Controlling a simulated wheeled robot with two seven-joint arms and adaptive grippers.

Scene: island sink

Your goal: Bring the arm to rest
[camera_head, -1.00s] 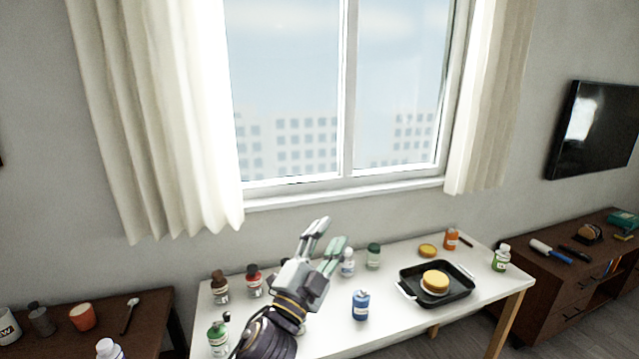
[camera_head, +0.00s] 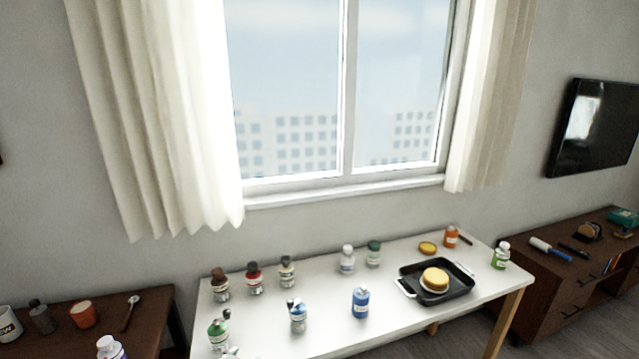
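Neither of my grippers can be made out in the head view. A small pale shape (camera_head: 231,351) shows at the bottom edge by the green bottle, too cut off to identify. The white table (camera_head: 330,335) stands below the window, and no arm is over its visible top. Several bottles stand upright on it, among them a blue bottle (camera_head: 360,302), a blue-and-white bottle (camera_head: 298,318) and a green bottle (camera_head: 218,335). A black tray (camera_head: 462,286) at the right holds a round yellow-topped item (camera_head: 435,279).
A dark side table (camera_head: 145,318) at the left holds a red cup (camera_head: 83,314) and a spoon-like item (camera_head: 130,313). A dark cabinet (camera_head: 535,290) stands at the right, below a wall screen (camera_head: 595,128). The table's front middle is clear.

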